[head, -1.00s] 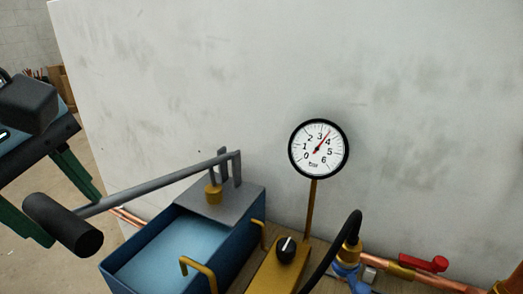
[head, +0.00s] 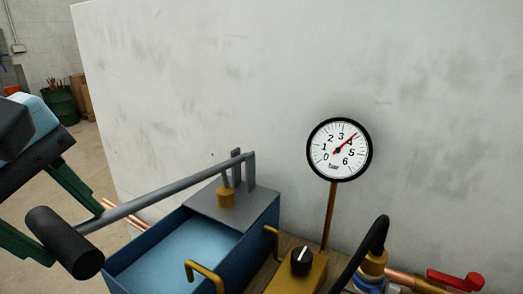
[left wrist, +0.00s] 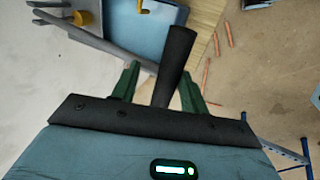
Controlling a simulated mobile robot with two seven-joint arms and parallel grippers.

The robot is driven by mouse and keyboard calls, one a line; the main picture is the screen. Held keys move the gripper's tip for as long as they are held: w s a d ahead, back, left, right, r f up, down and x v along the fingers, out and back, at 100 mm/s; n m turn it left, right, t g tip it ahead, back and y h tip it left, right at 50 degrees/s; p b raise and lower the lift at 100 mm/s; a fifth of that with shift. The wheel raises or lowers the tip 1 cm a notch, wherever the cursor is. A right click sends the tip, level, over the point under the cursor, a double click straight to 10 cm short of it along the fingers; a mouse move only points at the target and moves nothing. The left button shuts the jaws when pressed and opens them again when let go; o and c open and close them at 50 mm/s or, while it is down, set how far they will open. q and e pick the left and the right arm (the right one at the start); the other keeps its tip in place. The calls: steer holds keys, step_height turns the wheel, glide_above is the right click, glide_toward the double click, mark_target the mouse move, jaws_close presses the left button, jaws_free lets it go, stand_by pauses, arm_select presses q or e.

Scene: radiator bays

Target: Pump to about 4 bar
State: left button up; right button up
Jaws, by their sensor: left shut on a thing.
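The test pump has a blue tank (head: 170,262) and a long grey lever (head: 160,197) sloping down to the left, ending in a black grip (head: 65,243). My left gripper (head: 63,230) is shut on this grip, its green fingers on either side. The left wrist view shows the black grip (left wrist: 174,62) between the fingers (left wrist: 159,78). The round gauge (head: 325,165) stands on a brass stem to the right; its red needle points at about 4, perhaps a touch below. A black knob (head: 302,261) sits on the brass block below it. My right gripper is not in view.
A black hose (head: 375,240) runs to a brass fitting, with a red valve lever (head: 455,281) on copper pipe at lower right. A pale wall panel (head: 230,80) stands behind the pump. Copper pipe pieces (left wrist: 212,58) lie near it.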

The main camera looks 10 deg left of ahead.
arm_select(q)
steer(key=shift+f+b, duration=0.5)
steer(key=shift+f, duration=0.05)
